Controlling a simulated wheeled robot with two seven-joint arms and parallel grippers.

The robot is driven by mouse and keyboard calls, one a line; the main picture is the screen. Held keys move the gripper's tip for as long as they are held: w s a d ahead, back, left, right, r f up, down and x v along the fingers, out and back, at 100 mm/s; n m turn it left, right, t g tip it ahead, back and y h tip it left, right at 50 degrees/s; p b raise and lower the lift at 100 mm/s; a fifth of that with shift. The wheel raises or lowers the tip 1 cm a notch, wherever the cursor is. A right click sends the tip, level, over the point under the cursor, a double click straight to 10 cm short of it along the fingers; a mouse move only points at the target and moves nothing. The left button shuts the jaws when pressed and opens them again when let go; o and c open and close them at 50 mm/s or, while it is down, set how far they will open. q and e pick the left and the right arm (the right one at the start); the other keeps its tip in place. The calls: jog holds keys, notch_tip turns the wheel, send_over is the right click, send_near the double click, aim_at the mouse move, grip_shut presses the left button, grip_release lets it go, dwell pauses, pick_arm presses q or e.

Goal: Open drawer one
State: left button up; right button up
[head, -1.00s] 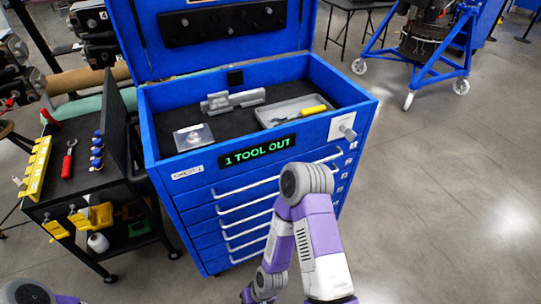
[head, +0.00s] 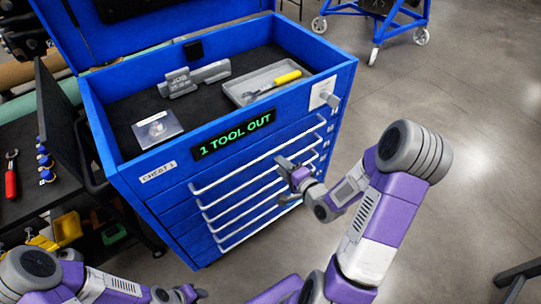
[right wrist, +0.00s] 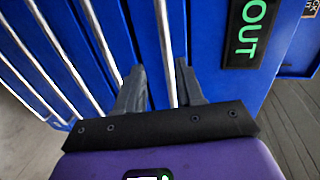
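The blue tool chest (head: 128,185) stands ahead of me with several drawers, all flush with its front. The top drawer's long pale handle (head: 235,174) runs just below the "1 TOOL OUT" display (head: 234,133). My right gripper (head: 284,164) is at this handle, right of its middle. In the right wrist view, the right gripper (right wrist: 160,80) is open, with one finger on each side of the top handle (right wrist: 163,45); contact is not clear. My left gripper (head: 190,293) is low at the bottom edge, away from the chest; its fingers are too small to judge.
The chest's open top holds a grey tray (head: 240,97) with a yellow-handled tool (head: 285,78). A black cart (head: 75,190) stands close on the left. A blue wheeled stand (head: 377,25) is at the back right.

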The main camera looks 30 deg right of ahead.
aim_at(271, 154)
jog(key=x, duration=0.2)
jog(key=b+x, duration=0.1)
jog(key=x, duration=0.2)
jog(key=r+x, duration=0.1)
jog(key=x, duration=0.1)
jog(key=shift+w+d+f+b, duration=0.1)
jog(key=shift+w+d+b, duration=0.1)
jog(key=shift+w+b, duration=0.1)
grip_shut()
